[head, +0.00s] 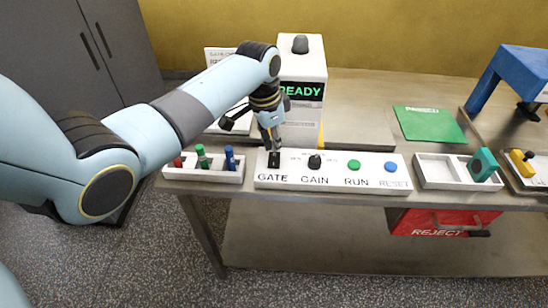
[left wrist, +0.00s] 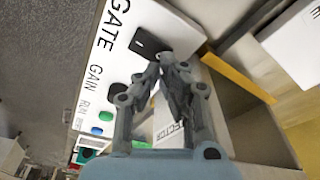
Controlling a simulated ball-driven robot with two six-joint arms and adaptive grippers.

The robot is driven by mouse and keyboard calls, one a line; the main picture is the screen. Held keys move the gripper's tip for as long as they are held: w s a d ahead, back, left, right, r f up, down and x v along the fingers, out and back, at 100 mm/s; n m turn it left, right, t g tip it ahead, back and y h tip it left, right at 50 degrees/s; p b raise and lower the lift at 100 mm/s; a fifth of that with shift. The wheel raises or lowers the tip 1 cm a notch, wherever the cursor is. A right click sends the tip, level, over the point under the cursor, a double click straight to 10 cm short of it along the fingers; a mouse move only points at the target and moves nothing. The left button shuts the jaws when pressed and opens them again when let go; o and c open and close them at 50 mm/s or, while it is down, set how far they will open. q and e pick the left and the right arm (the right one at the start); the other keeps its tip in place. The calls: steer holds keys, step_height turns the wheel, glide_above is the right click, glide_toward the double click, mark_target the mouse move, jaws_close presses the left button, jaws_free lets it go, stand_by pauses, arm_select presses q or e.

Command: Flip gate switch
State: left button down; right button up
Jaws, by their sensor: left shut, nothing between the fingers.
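The GATE switch is a black lever (head: 273,160) at the left end of the white control panel (head: 333,180). In the left wrist view the black switch (left wrist: 147,43) lies just beyond my fingertips, beside the GATE lettering. My left gripper (head: 271,147) points down right above the switch, with its fingers shut and empty. The fingertips (left wrist: 168,60) appear very close to the switch; I cannot tell if they touch it. My right gripper is not in view.
The panel also has a black GAIN knob (head: 315,162), a green RUN button (head: 354,165) and a blue RESET button (head: 391,167). A white box with a READY display (head: 301,91) stands behind. Trays flank the panel: a marker tray (head: 204,175) left, a divided tray (head: 437,172) right.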

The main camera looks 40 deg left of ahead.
mark_target(274, 155)
arm_select(q)
steer(key=shift+f+b, duration=0.65)
steer(key=shift+f, duration=0.4)
stand_by(0.5)
step_height(274, 155, up, 3)
steer(key=p, duration=0.3)
steer(key=shift+r, duration=0.1)
steer(key=shift+r+p, duration=0.5)
steer(key=shift+r, duration=1.4)
